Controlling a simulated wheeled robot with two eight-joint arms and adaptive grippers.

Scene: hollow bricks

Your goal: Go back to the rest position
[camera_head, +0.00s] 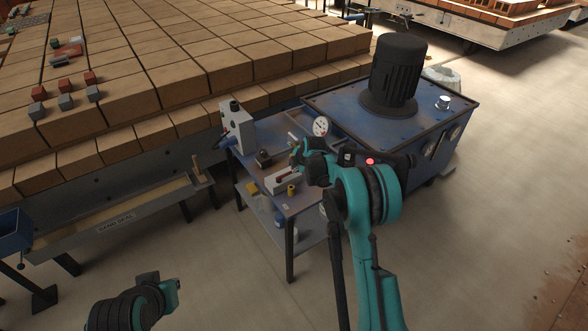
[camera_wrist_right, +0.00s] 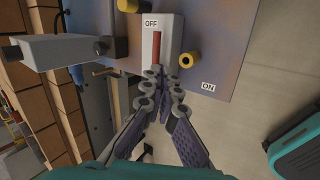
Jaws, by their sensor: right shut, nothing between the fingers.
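My right gripper (camera_head: 298,152) is over the small blue table (camera_head: 310,197) beside the motor unit. In the wrist view the right gripper (camera_wrist_right: 165,82) is shut and empty, its fingertips close to a light grey switch block (camera_wrist_right: 172,35) with a red lever (camera_wrist_right: 157,46). An OFF label is at the block's far end and an ON label is on the table surface. I cannot tell whether the fingertips touch the lever. A teal and black part of my left arm shows at the bottom left of the head view; its gripper is out of view.
A blue unit (camera_head: 428,125) with a black motor (camera_head: 398,72) stands right behind the table. A grey control box (camera_head: 238,128), a gauge (camera_head: 321,126) and a yellow knob (camera_head: 291,191) are close to the gripper. Brick rows (camera_head: 150,85) fill the left. The floor (camera_head: 500,200) at right is clear.

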